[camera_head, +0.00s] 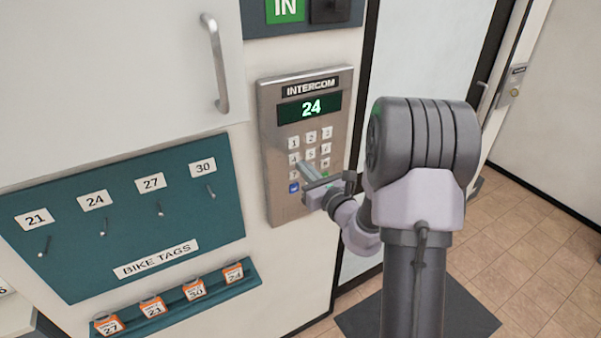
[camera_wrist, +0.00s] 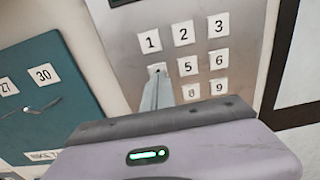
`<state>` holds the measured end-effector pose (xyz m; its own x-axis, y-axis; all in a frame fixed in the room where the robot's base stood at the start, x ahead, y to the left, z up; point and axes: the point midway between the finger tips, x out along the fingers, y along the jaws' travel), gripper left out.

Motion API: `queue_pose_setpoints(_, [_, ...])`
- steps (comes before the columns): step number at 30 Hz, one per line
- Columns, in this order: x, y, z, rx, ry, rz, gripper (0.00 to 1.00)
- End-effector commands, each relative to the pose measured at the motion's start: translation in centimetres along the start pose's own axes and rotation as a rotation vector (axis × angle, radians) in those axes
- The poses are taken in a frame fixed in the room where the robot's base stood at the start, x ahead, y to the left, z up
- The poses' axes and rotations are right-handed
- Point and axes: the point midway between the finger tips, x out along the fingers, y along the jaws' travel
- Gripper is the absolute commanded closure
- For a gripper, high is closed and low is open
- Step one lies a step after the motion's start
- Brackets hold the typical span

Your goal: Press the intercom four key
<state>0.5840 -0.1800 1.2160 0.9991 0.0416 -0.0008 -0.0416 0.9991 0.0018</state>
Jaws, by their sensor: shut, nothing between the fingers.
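The intercom panel (camera_head: 280,110) is a grey metal box on the wall with a green display (camera_head: 311,108) reading 24. Its white number keys sit in rows below the display. The four key (camera_head: 293,159) is at the left of the second row. In the wrist view the four key (camera_wrist: 157,70) is partly covered by my fingertips, which are at or just in front of it; I cannot tell if they touch. My gripper (camera_head: 303,165) is shut and empty, pointing at the keypad. It also shows in the wrist view (camera_wrist: 157,80). The lower left keys are hidden behind it.
A teal bike tags board (camera_head: 120,222) with pegs is left of the intercom. Below it a teal ledge (camera_head: 215,293) holds several orange tags. A cabinet door with a metal handle (camera_head: 215,62) is at upper left. Open tiled floor (camera_head: 540,270) is at right.

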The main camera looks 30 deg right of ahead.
Motion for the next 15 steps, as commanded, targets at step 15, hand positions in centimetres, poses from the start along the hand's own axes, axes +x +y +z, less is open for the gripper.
queue_pose_setpoints(15, [-9.8,-0.2,-0.2,0.001,0.006,-0.001,1.00])
